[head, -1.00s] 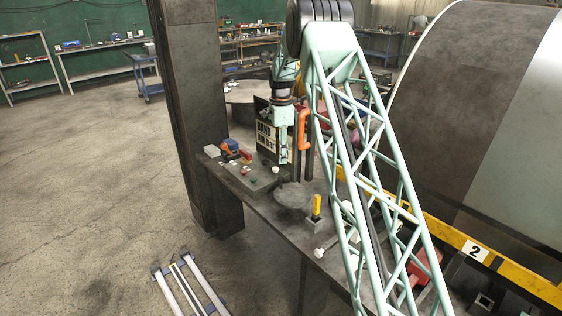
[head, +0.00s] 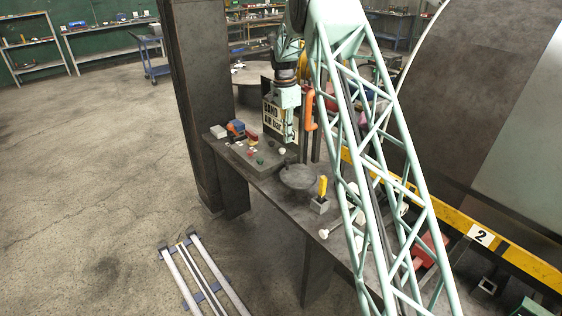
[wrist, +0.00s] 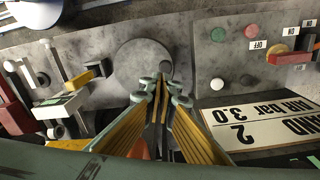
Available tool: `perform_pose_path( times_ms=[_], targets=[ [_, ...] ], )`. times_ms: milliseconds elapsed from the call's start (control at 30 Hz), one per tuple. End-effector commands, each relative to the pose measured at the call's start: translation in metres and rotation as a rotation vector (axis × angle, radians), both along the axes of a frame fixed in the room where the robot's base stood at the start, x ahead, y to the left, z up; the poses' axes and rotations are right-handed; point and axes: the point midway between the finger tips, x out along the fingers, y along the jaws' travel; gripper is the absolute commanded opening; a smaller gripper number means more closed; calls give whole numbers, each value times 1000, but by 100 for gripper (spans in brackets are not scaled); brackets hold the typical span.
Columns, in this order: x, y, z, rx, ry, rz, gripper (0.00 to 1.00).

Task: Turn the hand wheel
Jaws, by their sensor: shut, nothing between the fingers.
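A flat round grey disc with a small dark knob near its edge, which looks like the hand wheel (wrist: 135,62), lies on the bench in the wrist view. It also shows in the head view (head: 299,178). My gripper (wrist: 161,82) points at the disc's knob side, with its yellow-lined fingers converging to closed tips just beside the knob. Whether the tips touch the knob I cannot tell. In the head view my gripper (head: 289,141) hangs over the bench, behind the disc, and is empty.
A sign board (wrist: 262,122) stands close to the right of my fingers in the wrist view. Buttons (wrist: 250,32) with ON and OFF labels are beyond it. A yellow lever (head: 323,187) on a grey block stands right of the disc. A large drum (head: 480,100) is behind.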

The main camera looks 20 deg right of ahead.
Motion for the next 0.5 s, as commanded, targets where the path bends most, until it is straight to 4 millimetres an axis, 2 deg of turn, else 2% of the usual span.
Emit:
perform_pose_path(
  times_ms=[500],
  targets=[
    [-29, 22, -23, -153, 144, 726, 0]
  ],
)
